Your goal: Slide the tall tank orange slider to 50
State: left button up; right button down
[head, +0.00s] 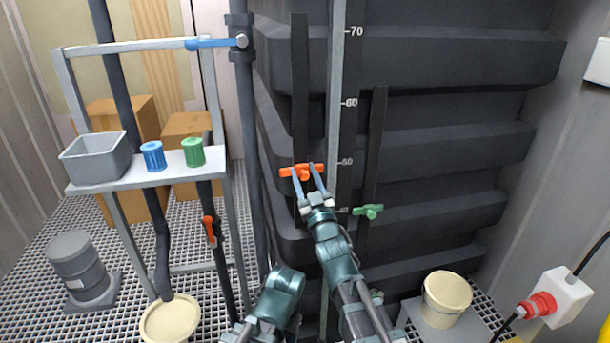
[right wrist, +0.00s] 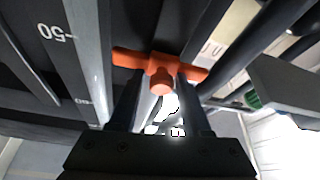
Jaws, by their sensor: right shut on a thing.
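The orange slider (head: 288,172), a small crossbar handle, sits on a dark vertical rail (head: 300,90) on the front of the tall dark tank (head: 450,60). In the head view it lies a little lower than the 50 mark (head: 345,161) of the scale to its right. My right gripper (head: 308,178) is shut on the slider's middle knob. The right wrist view shows the orange slider (right wrist: 160,70) between its fingers, with the 50 mark (right wrist: 57,32) at upper left. My left gripper is not in view.
A green slider (head: 368,211) sits on a second rail to the right, lower down. A shelf (head: 135,178) at left bears a grey bin (head: 97,158), a blue cup (head: 153,156) and a green cup (head: 193,152). A dark pipe (head: 243,120) stands left of the tank.

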jog(key=shift+a, duration=0.15)
jog(key=c, duration=0.6)
grip_release()
jog(key=shift+a, duration=0.1)
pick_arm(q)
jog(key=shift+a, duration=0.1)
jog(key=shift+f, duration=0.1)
pick_arm(e)
jog(key=shift+s+f, duration=0.1)
